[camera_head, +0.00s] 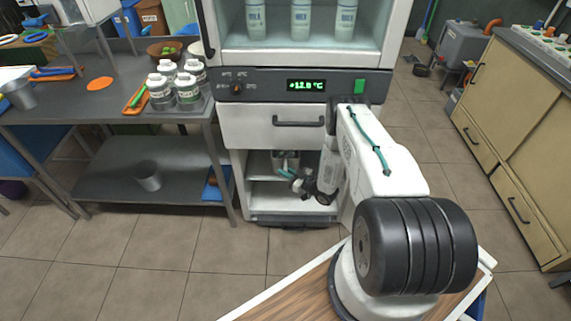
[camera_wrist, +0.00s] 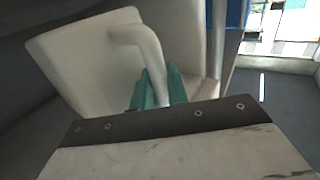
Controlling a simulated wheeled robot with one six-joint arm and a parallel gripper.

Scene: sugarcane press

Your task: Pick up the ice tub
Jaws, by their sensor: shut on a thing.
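The ice tub (camera_wrist: 75,62) fills the upper left of the wrist view as a pale, box-like tub with a curved handle. My gripper (camera_wrist: 157,92) has teal fingers closed around the lower part of that handle. In the head view, my gripper (camera_head: 288,174) reaches into the open lower compartment under the drawer. A small pale part that looks like the tub (camera_head: 286,158) shows just behind the fingers. The rest of the tub is hidden by my gripper and the compartment. I cannot tell whether it rests on the shelf.
The white cabinet's closed drawer (camera_head: 265,122) is just above my gripper, and a shelf (camera_head: 262,172) is inside the compartment. A grey table (camera_head: 60,125) with white bottles (camera_head: 188,90) stands at the left. Wooden cabinets (camera_head: 520,130) stand at the right. Tiled floor between is clear.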

